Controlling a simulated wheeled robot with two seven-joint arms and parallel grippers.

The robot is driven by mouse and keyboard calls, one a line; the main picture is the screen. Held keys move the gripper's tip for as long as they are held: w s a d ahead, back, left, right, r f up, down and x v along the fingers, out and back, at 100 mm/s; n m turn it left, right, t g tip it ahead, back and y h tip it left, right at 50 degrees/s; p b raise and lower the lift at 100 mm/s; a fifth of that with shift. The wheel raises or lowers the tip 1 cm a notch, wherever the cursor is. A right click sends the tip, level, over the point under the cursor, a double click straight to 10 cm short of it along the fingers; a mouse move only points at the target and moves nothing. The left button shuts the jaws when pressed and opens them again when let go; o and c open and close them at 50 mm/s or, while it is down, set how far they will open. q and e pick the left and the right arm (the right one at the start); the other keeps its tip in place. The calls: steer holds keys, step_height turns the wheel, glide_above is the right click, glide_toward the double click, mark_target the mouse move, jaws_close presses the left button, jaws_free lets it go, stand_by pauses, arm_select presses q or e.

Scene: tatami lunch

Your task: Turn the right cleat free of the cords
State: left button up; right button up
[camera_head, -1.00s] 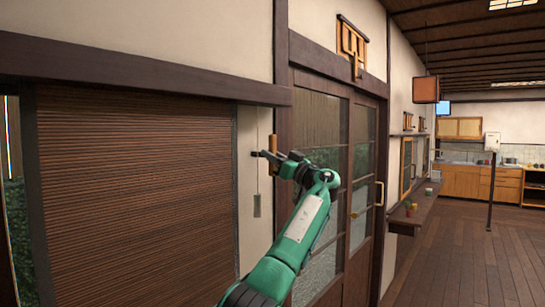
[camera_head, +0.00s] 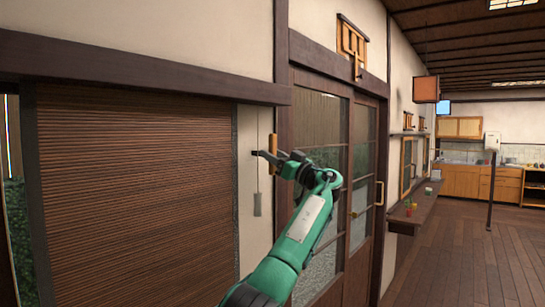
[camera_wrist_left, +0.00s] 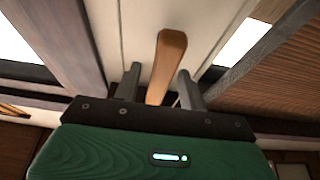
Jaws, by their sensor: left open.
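The wooden cleat (camera_head: 272,143) is a light-brown upright bar on the pale wall strip between the blind and the sliding doors. In the left wrist view the cleat (camera_wrist_left: 170,50) stands between my finger tips, with a visible gap at each side. My left gripper (camera_head: 278,158) is at the cleat, open, its fingers (camera_wrist_left: 158,72) around it and not closed on it. Thin cords (camera_head: 258,125) hang just left of the cleat, with a grey weight (camera_head: 257,205) at the bottom. Whether cord is wound on the cleat is too small to tell. My right gripper is out of view.
A brown slatted blind (camera_head: 135,190) fills the window at left, under a dark beam (camera_head: 140,72). Glazed sliding doors (camera_head: 325,190) stand right of the cleat. A wall shelf (camera_head: 412,212) holds small pots.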

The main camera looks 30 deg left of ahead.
arm_select(q)
steer(key=w+b+v, duration=0.1)
steer(key=b+v, duration=0.2)
steer(key=v, duration=1)
steer(key=shift+s, duration=0.45)
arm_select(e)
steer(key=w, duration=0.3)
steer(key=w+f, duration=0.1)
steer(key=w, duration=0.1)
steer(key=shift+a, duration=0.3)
arm_select(q)
steer(key=shift+d+f, duration=0.1)
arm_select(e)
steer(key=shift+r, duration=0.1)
